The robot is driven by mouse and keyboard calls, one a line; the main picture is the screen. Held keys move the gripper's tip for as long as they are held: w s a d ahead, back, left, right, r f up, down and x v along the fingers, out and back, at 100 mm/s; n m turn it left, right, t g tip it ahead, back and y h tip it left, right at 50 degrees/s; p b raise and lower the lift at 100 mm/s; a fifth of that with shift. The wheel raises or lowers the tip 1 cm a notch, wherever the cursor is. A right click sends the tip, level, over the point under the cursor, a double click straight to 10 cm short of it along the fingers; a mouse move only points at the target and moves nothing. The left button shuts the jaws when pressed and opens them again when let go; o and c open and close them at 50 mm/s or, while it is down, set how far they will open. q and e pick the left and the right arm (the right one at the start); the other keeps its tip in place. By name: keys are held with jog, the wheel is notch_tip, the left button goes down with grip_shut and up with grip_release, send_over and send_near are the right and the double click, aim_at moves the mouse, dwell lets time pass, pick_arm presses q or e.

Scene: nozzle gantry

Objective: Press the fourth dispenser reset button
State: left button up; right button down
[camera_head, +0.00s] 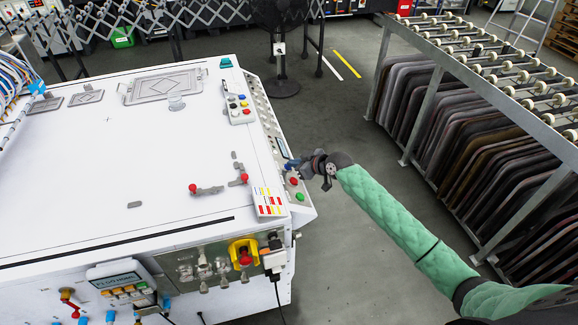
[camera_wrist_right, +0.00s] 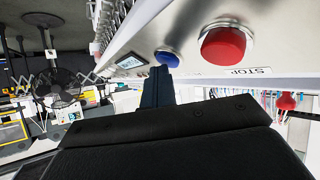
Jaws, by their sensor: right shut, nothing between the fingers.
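The side panel (camera_head: 306,206) of the white machine carries a red button (camera_head: 293,181) and a green button (camera_head: 299,196). In the right wrist view a blue button (camera_wrist_right: 169,58) sits beside a larger red button (camera_wrist_right: 223,47) with a STOP label (camera_wrist_right: 249,71). No label marks a button as the fourth dispenser reset. My right gripper (camera_head: 288,165) reaches in from the right to the panel, just behind the red button. Its shut, empty fingers (camera_wrist_right: 159,72) end at the blue button's lower edge; I cannot tell whether they touch. My left gripper is out of view.
A small display (camera_wrist_right: 129,62) lies beside the blue button. The white machine top (camera_head: 110,165) holds a small control box (camera_head: 239,107) and red-knobbed levers (camera_head: 206,190). A roller rack (camera_head: 480,120) stands right. A black fan (camera_head: 281,45) stands behind; floor between is clear.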

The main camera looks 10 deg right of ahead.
jog(key=shift+d+r, duration=0.5)
jog(key=shift+r, duration=0.2)
jog(key=d+r+p, duration=0.1)
jog(key=r, duration=0.1)
jog(key=d+r, duration=0.2)
jog(key=shift+p, duration=0.4)
dwell(0.8)
